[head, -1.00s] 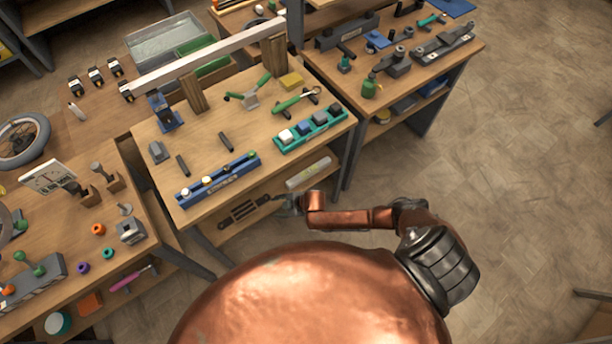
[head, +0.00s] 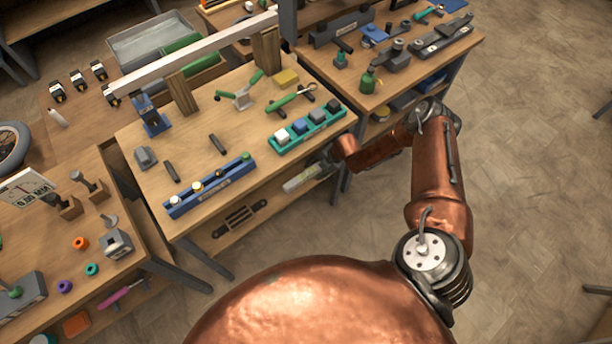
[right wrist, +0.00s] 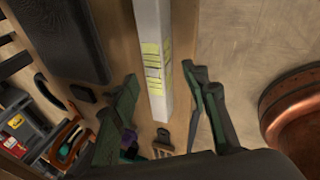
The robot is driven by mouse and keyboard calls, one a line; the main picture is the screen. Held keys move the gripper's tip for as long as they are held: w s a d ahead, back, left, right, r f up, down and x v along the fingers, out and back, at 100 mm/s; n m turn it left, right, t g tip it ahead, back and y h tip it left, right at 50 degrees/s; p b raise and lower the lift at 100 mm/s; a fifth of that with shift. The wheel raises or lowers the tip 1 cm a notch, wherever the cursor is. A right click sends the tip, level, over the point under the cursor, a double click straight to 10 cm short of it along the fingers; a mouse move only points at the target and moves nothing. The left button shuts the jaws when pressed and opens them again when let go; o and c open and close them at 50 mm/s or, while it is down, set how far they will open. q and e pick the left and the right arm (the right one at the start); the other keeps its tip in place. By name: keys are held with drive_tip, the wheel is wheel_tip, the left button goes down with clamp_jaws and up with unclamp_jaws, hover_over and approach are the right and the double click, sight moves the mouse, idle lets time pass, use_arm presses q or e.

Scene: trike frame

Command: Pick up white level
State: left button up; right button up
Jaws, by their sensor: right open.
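The white level (head: 305,178) lies on the lower shelf of the middle workbench, near its right end. In the right wrist view the level (right wrist: 150,50) is a long white bar with a yellow-green marked section. My right gripper (head: 328,160) is at the level's right end in the head view, partly hidden by my arm and the bench. In the right wrist view its fingers (right wrist: 165,105) are open, one on each side of the bar's near end, with gaps visible. I cannot tell the height between them. My left gripper is not in view.
The middle bench top (head: 260,135) is above the shelf, holding a blue rack (head: 210,185) and a teal tray (head: 308,130). A dark slotted bracket (head: 240,219) lies left on the shelf. A dark bench leg (head: 337,188) is near my gripper. Open floor lies right.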

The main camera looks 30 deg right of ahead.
sight(309, 174)
drive_tip(key=b+x, duration=0.2)
drive_tip(key=x, duration=0.3)
drive_tip(key=shift+w+a, duration=0.15)
drive_tip(key=shift+r, duration=0.1)
drive_tip(key=shift+c, duration=0.3)
clamp_jaws()
